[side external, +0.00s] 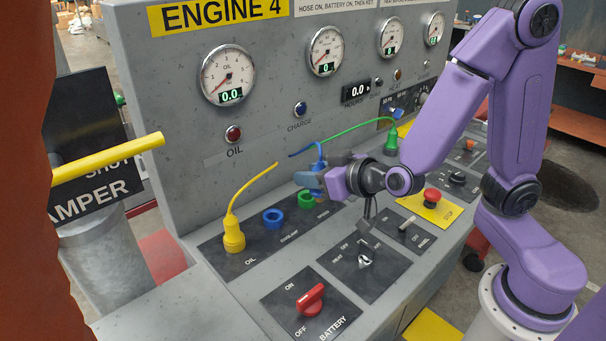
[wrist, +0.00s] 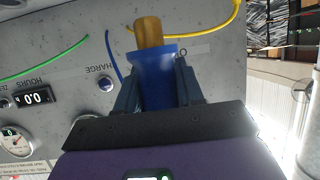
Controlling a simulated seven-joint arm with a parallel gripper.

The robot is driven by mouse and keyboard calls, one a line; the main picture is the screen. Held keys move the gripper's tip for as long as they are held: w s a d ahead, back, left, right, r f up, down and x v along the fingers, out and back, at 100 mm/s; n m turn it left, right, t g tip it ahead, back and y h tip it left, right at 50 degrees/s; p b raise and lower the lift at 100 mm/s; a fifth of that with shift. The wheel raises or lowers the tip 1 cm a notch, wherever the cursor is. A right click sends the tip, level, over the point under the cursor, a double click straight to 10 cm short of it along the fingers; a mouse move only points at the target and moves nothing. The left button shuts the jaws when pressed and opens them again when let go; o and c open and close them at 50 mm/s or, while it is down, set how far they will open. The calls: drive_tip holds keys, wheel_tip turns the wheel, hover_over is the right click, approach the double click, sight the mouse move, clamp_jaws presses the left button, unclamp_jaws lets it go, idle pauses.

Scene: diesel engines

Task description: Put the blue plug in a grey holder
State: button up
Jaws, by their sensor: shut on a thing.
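The blue plug (side external: 319,164) is between the fingers of my gripper (side external: 312,181), held above the panel in the side view, with a blue cable at its top. In the wrist view the blue plug (wrist: 155,85) shows between the two fingers (wrist: 155,72), with a brass-coloured end (wrist: 148,32) pointing away from my gripper. A blue ring socket (side external: 273,218) and a green ring socket (side external: 306,199) stand empty on the panel below and left of my gripper. I cannot make out a grey holder; my gripper and arm hide part of the panel.
A yellow plug (side external: 233,236) with a yellow cable stands at the panel's left. A green plug (side external: 391,144) with a green cable stands behind my wrist. A red battery switch (side external: 310,299), a small lever (side external: 365,260) and a red stop button (side external: 432,195) stick up in front.

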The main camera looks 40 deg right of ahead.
drive_tip(key=shift+v, duration=0.85)
drive_tip(key=w+d+r, duration=0.1)
drive_tip(key=w+d, duration=1.1)
drive_tip(key=w, duration=0.1)
drive_tip(key=d+f, duration=0.2)
drive_tip(key=d, duration=0.9)
drive_tip(key=d+f, duration=0.3)
drive_tip(key=d, duration=0.8)
drive_tip(key=shift+w+a+f, duration=0.1)
drive_tip(key=shift+f, duration=2)
drive_tip(key=shift+w+a+f, duration=0.1)
drive_tip(key=shift+f, duration=2.05)
